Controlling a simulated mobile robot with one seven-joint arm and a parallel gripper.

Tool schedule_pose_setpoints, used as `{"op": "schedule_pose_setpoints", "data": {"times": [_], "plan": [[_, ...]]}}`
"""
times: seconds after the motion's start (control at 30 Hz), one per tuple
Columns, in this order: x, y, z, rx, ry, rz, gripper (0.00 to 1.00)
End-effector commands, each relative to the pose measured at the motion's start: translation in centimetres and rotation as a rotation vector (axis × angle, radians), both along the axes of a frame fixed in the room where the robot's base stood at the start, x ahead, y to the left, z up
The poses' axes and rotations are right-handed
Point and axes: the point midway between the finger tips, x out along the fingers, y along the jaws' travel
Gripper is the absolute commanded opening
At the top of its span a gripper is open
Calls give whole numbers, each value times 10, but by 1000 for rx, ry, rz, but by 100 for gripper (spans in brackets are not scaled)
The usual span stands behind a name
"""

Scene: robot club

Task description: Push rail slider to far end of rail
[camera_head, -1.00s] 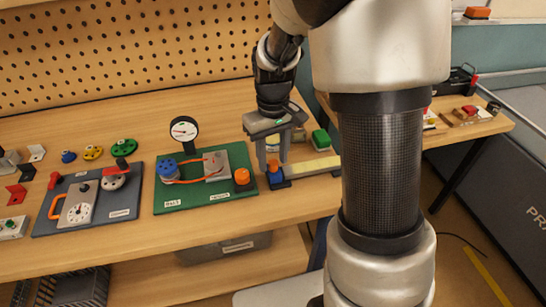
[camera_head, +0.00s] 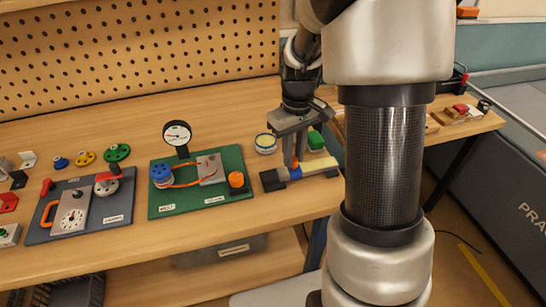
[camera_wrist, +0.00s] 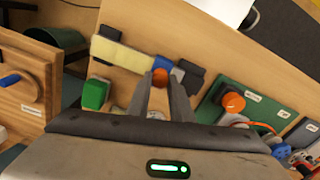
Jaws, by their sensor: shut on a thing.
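The rail (camera_head: 318,167) lies near the table's front edge, with a pale yellow strip on its right part and a dark block at its left end. The blue slider (camera_head: 295,174) sits on the rail, right of that left block, beside the strip. An orange knob (camera_head: 294,162) stands on it. My gripper (camera_head: 295,160) points down over the slider, shut on the knob. In the wrist view the knob (camera_wrist: 160,76) shows between the fingertips (camera_wrist: 163,82), and the rail (camera_wrist: 122,54) runs to a dark block at upper left.
A green block (camera_head: 316,140) and a round yellow-blue item (camera_head: 265,143) stand behind the rail, close to my gripper. The green gauge board (camera_head: 205,206) is just left of the rail. A second table (camera_head: 470,128) stands to the right.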

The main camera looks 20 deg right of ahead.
Motion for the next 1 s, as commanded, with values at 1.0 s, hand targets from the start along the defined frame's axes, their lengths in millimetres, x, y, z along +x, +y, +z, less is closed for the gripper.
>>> {"op": "schedule_pose_setpoints", "data": {"times": [1.0], "plan": [[0, -107, 0, 0, 0, 0, 26]]}}
